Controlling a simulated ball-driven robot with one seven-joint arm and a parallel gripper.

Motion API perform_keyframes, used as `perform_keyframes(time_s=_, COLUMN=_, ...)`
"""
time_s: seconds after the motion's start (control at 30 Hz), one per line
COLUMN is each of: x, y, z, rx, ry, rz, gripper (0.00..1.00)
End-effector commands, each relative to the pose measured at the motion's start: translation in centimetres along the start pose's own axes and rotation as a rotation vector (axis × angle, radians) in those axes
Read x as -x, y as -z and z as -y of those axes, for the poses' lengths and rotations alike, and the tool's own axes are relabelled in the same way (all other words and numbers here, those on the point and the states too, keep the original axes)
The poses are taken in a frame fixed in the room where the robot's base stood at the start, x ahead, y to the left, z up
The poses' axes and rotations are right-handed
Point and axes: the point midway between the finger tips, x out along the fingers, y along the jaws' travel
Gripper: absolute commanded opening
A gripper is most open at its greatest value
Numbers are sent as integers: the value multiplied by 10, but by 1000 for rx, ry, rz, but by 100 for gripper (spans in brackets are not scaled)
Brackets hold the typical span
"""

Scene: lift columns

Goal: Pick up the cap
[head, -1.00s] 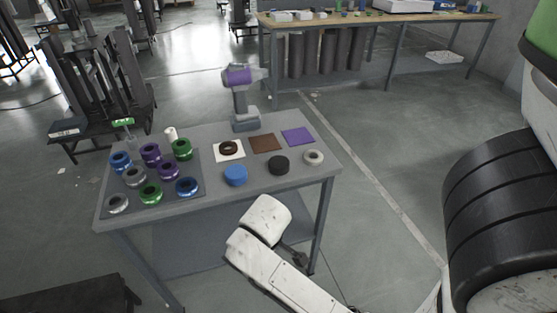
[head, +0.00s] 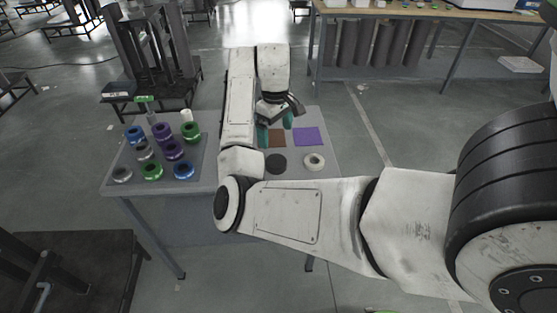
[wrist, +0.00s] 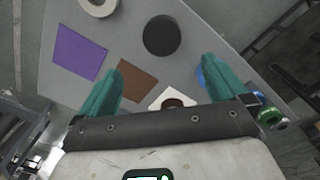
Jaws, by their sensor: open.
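Two plain round caps could be meant. The black cap (head: 276,164) lies flat on the grey table (head: 331,180); in the wrist view the black cap (wrist: 165,36) sits beyond the fingertips, fully visible. A blue cap (wrist: 200,77) shows only as an edge behind the right finger in the wrist view; my arm hides it in the head view. My gripper (head: 275,128) has teal fingers and hangs over the table's back part. In the wrist view my gripper (wrist: 163,70) is open, with nothing between its fingers.
A brown square (head: 278,138), a purple square (head: 306,137) and a pale ring (head: 314,162) lie on the table. A brown ring (wrist: 172,102) sits on a white square (wrist: 155,97). Several coloured rings (head: 164,143) stand on the left side. A workbench (head: 400,14) stands behind.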

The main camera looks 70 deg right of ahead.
Motion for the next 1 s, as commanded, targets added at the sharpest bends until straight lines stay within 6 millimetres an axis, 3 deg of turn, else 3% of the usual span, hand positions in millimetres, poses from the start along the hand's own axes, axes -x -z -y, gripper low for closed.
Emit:
perform_keyframes(time_s=0.33, x=-45, y=0, z=0, rx=1, ry=8, rz=3, gripper=100)
perform_keyframes(time_s=0.67, x=-64, y=0, z=1, rx=2, ry=8, rz=0, gripper=100)
perform_keyframes(time_s=1.0, x=-105, y=-3, z=5, rx=2, ry=9, rz=1, gripper=100)
